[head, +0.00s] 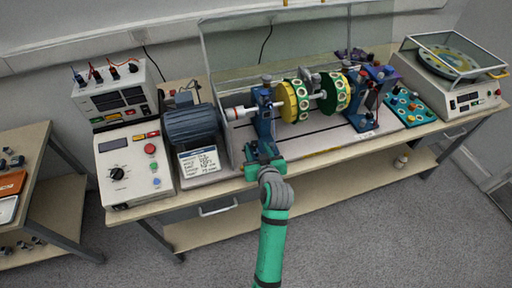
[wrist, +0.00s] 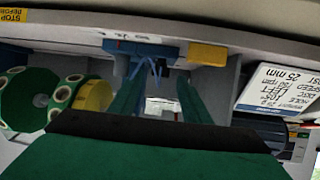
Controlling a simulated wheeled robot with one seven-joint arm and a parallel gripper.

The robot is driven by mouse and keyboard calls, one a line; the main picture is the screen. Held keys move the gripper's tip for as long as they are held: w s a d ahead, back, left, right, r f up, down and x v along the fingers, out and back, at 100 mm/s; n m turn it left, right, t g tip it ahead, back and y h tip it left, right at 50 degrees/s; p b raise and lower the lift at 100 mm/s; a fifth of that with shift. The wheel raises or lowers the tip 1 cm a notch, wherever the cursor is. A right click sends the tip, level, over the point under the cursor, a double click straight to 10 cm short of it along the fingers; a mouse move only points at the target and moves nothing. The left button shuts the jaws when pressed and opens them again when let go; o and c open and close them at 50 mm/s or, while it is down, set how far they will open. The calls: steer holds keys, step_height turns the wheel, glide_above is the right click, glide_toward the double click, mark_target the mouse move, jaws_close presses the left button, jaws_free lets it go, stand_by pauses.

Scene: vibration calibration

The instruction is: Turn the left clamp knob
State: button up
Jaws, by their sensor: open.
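The left blue bearing support (head: 265,112) stands at the left end of the shaft on the rig, with a small grey knob (head: 266,78) on its top. I cannot tell for sure that this is the left clamp knob. My gripper (head: 257,158) is at the front edge of the rig, below and in front of this support. In the wrist view my gripper (wrist: 158,92) is open, with its two green fingers apart and nothing seen held between them. A blue support foot (wrist: 140,47) is just beyond the fingers; whether they touch it is unclear.
Yellow and green discs (head: 293,102) sit on the shaft to the right of the support. A motor (head: 191,124) and a printed card (head: 200,163) are to the left. A control box (head: 134,165) stands further left. Floor in front of the bench is clear.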

steer(key=v, duration=0.8)
steer(key=shift+s, duration=0.35)
steer(key=s+f+m+t+h, duration=0.1)
steer(key=s+f+m+h, duration=0.1)
steer(key=s+f, duration=0.5)
steer(key=s+f+m+h, duration=0.1)
steer(key=s+f, duration=0.2)
steer(key=s, duration=0.8)
steer(key=s+a+r, duration=0.1)
steer(key=s+r, duration=0.1)
steer(key=s, duration=0.7)
steer(key=s+a+r+t, duration=0.1)
steer(key=s+r, duration=0.2)
steer(key=s, duration=0.7)
steer(key=shift+s, duration=0.15)
